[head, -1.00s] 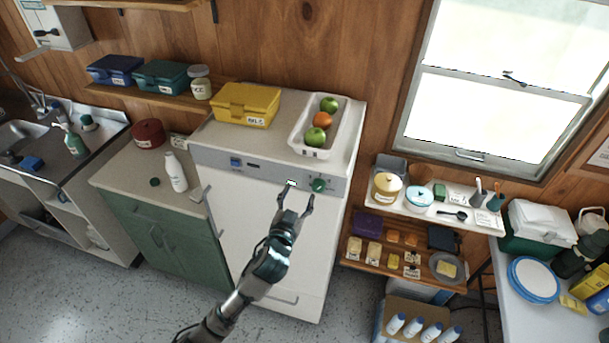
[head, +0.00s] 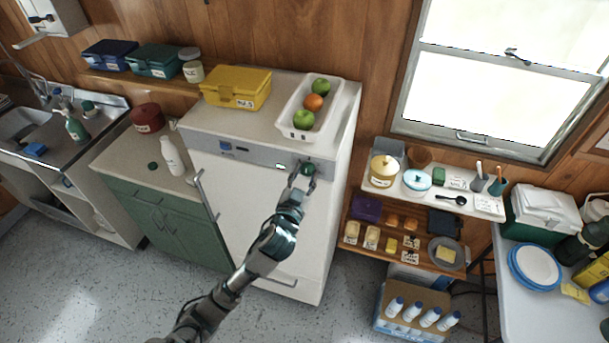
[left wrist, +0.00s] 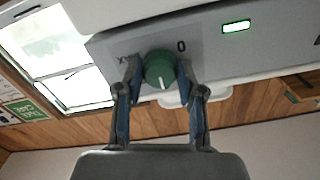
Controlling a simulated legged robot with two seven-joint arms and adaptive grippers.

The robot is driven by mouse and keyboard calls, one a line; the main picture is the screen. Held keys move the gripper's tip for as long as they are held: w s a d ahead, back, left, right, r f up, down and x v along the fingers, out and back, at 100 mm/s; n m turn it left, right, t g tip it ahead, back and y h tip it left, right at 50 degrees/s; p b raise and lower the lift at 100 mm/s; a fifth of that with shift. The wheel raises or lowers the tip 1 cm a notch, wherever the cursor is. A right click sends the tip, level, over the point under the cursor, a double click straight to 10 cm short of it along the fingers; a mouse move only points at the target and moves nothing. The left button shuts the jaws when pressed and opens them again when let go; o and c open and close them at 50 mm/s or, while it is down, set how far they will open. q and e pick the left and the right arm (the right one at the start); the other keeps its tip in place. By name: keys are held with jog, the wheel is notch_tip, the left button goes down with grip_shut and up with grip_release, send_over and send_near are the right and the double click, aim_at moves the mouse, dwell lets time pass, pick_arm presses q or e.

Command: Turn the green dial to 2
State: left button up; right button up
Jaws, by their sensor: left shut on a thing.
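The green dial (head: 307,168) sits at the right end of the grey control panel (head: 245,153) on the front of the white appliance. In the left wrist view the dial (left wrist: 160,70) shows a white pointer line, and a "0" is printed beside it on the panel. My left gripper (head: 302,177) is at the panel with its fingers around the dial. In the left wrist view its two fingers (left wrist: 161,85) are closed on the dial's sides. A lit green display (left wrist: 236,27) is on the panel. Other dial marks are too small or hidden to read. My right gripper is not in view.
A yellow box (head: 236,88) and a white tray (head: 311,108) with apples and an orange stand on top of the appliance. A vertical handle (head: 206,194) is at its left edge. A shelf unit (head: 352,232) stands close to the right.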

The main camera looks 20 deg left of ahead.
pick_arm(q)
jog(key=shift+d+r, duration=0.3)
jog(key=shift+w+a, duration=0.1)
jog(key=shift+a, duration=0.05)
jog(key=shift+a+f, duration=0.1)
jog(key=shift+a, duration=0.15)
jog(key=shift+d+n, duration=0.2)
jog(key=shift+n, duration=0.7)
jog(key=shift+a+f+n+p, duration=0.1)
jog(key=shift+n+p, duration=0.9)
jog(key=shift+n, duration=1)
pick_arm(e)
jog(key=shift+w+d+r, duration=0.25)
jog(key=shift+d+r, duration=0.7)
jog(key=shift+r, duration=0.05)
